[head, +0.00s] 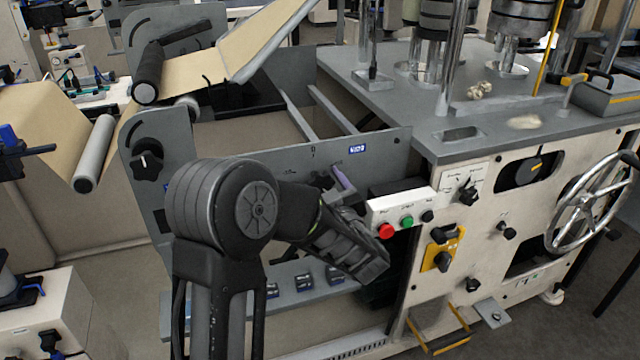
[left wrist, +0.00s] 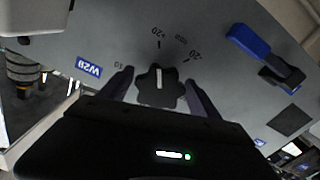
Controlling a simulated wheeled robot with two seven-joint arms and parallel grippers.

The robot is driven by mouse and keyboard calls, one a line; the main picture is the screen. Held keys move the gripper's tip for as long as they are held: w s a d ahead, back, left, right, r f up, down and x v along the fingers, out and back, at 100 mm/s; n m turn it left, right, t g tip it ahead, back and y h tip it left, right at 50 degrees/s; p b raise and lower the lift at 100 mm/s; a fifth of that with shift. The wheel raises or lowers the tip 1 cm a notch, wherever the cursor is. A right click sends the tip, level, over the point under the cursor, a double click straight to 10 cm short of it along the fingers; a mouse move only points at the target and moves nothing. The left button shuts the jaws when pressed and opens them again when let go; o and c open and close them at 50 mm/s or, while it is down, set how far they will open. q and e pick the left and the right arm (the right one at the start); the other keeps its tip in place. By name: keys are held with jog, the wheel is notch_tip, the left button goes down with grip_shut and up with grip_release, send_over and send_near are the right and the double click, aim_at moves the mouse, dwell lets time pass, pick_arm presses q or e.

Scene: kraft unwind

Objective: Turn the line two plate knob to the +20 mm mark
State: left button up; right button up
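The black lobed plate knob (left wrist: 158,86), with a white pointer line, sits on the grey plate in the left wrist view. Its pointer aims up the picture, roughly at a tick below a "20" label (left wrist: 158,32); the sign is hard to read. A second "20" label (left wrist: 193,55) is to its right. My left gripper (left wrist: 160,78) has one finger on either side of the knob, with narrow gaps showing; it looks open. In the head view my left gripper (head: 338,182) is at the plate and hides the knob. My right gripper is not in view.
A blue label (left wrist: 88,66) and a blue-handled part (left wrist: 262,55) are on the plate. In the head view a red button (head: 386,231) and a green button (head: 407,222) are just right of my gripper. Another black knob (head: 147,160) is on the left plate.

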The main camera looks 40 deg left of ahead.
aim_at(323, 187)
pick_arm(q)
jog(key=shift+o, duration=0.3)
jog(key=shift+b+v, duration=1.7)
jog(key=shift+v, duration=1.3)
jog(key=shift+b+v, duration=0.3)
jog(key=shift+v, duration=0.6)
jog(key=shift+r, duration=0.1)
